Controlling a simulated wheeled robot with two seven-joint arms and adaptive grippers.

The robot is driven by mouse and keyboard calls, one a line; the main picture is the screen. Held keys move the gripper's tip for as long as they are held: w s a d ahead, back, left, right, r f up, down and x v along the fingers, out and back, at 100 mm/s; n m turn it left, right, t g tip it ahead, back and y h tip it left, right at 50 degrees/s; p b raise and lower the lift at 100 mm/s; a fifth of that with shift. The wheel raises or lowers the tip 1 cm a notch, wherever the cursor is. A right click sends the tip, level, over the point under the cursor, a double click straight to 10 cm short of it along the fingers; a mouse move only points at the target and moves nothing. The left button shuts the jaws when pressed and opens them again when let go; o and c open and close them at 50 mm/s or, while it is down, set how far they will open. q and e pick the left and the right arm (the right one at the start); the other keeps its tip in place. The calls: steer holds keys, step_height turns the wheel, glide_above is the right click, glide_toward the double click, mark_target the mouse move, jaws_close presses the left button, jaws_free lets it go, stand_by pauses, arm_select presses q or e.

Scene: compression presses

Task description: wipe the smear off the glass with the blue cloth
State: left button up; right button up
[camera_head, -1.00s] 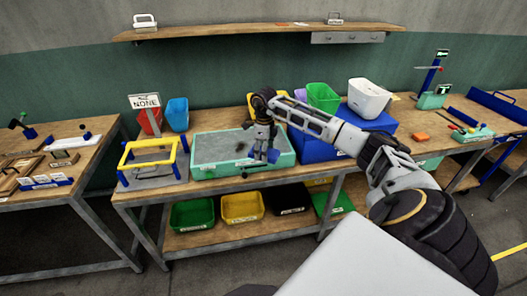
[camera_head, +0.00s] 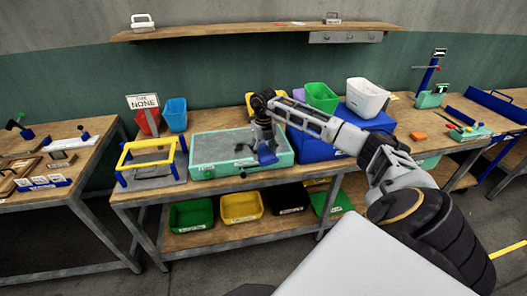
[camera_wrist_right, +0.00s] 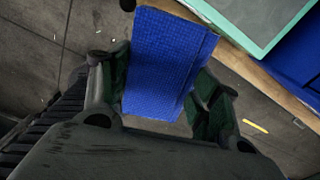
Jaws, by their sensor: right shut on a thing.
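The glass is a grey panel in a teal frame (camera_head: 202,171) on the middle bench in the head view. Its teal frame also shows at the top right of the wrist view (camera_wrist_right: 284,44). A faint darker patch (camera_head: 239,147) shows on the panel left of my gripper; I cannot tell its outline. In the wrist view the cloth (camera_wrist_right: 166,62) hangs between both fingers. My left gripper is not in view.
A yellow frame stand (camera_head: 150,150) stands left of the panel. Red and blue bins (camera_head: 176,115) and a NONE sign (camera_head: 143,101) stand behind it. A large blue box (camera_head: 318,150) stands close on the right with a white bin (camera_head: 367,98) on top.

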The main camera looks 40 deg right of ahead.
steer(key=m, duration=1)
steer(key=shift+m, duration=0.9)
